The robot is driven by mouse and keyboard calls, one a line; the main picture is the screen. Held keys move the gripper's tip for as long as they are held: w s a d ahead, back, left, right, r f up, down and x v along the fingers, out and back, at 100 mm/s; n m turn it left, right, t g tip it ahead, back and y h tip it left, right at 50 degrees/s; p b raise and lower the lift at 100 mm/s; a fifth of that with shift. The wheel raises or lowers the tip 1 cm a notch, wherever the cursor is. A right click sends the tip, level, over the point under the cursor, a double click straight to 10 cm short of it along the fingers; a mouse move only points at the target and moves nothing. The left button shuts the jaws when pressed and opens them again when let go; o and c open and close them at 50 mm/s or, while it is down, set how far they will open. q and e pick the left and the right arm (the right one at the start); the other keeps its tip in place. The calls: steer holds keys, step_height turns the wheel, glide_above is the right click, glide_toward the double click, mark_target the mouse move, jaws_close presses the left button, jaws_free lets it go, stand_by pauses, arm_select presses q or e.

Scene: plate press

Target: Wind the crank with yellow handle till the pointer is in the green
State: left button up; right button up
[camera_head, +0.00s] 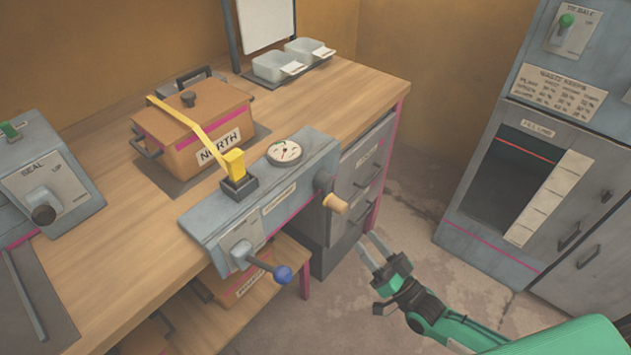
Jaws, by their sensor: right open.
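A crank with a tan-yellow handle (335,203) sticks out from the right end of the grey-blue press unit (215,228) on the bench's front edge. A round white dial (284,152) is set in the top of this unit. It has small red and green marks, but where its pointer stands is too small to tell. My right gripper (372,250) is open and empty. It is below and to the right of the crank handle, apart from it. My left gripper is not in view.
A lever with a blue ball (282,273) juts from the press front. A yellow block (234,165) sits on the press, with a yellow strap running to the orange NORTH case (194,125). A grey drawer cabinet (357,180) stands beneath. Open floor lies toward the tall cabinet (530,185).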

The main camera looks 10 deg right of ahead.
mark_target(329, 197)
steer(key=p+x, duration=0.1)
steer(key=x, duration=1.3)
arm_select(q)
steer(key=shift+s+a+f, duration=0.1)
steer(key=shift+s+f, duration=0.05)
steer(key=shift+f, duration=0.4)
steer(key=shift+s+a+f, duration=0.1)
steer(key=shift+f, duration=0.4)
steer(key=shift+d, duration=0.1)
arm_select(e)
jaws_close()
